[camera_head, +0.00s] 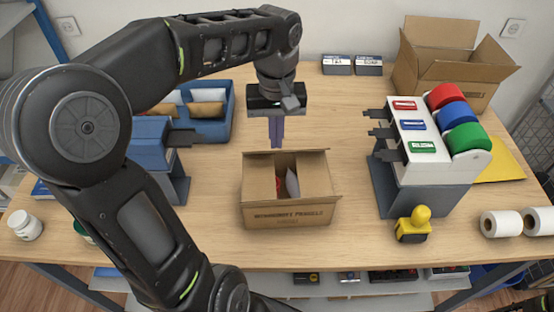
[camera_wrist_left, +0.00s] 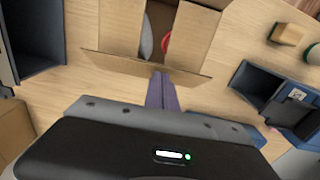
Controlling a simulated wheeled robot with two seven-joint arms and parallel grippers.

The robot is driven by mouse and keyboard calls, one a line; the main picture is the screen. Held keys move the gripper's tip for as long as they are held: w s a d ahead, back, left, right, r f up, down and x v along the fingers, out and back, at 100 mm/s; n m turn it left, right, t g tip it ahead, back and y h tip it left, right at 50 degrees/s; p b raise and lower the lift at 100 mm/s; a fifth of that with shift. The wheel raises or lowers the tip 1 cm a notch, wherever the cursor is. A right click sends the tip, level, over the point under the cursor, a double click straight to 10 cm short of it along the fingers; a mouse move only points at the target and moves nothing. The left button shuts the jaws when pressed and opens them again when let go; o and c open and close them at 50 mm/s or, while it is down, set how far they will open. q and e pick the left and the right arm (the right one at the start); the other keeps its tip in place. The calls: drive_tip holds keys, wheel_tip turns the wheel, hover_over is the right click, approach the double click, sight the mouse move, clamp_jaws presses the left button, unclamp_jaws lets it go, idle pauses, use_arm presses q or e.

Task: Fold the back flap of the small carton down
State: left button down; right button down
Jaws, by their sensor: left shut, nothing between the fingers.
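The small carton (camera_head: 290,213) stands on the counter in the middle of the head view. Its left and right flaps lie inward over the opening, with a gap between them showing something red and something pale inside. In the left wrist view the carton's back flap (camera_wrist_left: 110,65) is a strip along the side nearest my gripper, apparently sloping outward. My left gripper (camera_head: 277,143) points down just behind the carton's back edge, its fingers shut and empty. In the wrist view its fingertips (camera_wrist_left: 161,78) overlap the back flap; I cannot tell whether they touch it. My right gripper is not in view.
A larger open carton (camera_head: 440,85) stands at the back right. A tape dispenser (camera_head: 420,170) with coloured rolls and a yellow stamp (camera_head: 412,225) are to the right. A blue bin (camera_head: 222,125) is behind left. Counter in front of the small carton is clear.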

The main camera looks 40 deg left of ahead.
use_arm(q)
drive_tip(key=shift+s+d+f+b, duration=0.3)
drive_tip(key=shift+f+b, duration=0.15)
drive_tip(key=shift+f, duration=0.1)
drive_tip(key=shift+s+d+f+b, duration=0.25)
drive_tip(key=shift+s+f+b, duration=0.15)
drive_tip(key=shift+f, duration=0.15)
drive_tip(key=shift+s+d+f+b, duration=0.3)
drive_tip(key=shift+f+b, duration=0.15)
drive_tip(key=shift+f, duration=0.1)
drive_tip(key=shift+f+b, duration=0.3)
drive_tip(key=shift+f, duration=0.1)
wheel_tip(320, 180, up, 9)
drive_tip(key=p, duration=0.7)
